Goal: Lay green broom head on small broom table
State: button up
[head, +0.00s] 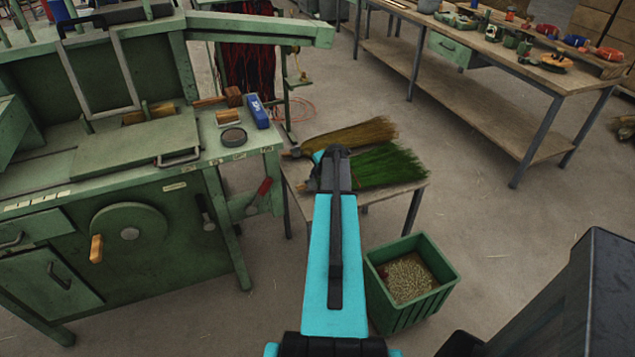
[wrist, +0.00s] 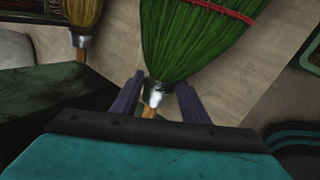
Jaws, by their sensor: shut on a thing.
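The green broom head (head: 388,166) is at the small broom table (head: 297,172), its bristles fanned to the right over the tabletop. My gripper (wrist: 160,82) is shut on its neck end; in the wrist view the metal collar and wooden stub of the green broom head (wrist: 190,42) sit between the two fingers. My arm hides the neck in the head view. I cannot tell whether the broom head touches the tabletop or is just above it. A straw-coloured broom head (head: 352,135) lies behind it on the table, and it also shows in the wrist view (wrist: 82,14).
A green bench machine (head: 140,235) stands close on the left, with a blue box (head: 257,112) on its top. A green bin (head: 412,312) of clippings stands on the floor in front of the table. A long workbench (head: 490,75) with tools is at the back right. Floor is free between.

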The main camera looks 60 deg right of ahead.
jog(key=shift+f, duration=0.45)
jog(key=o, duration=1)
jog(key=shift+b+v, duration=1.05)
jog(key=shift+v, duration=4.95)
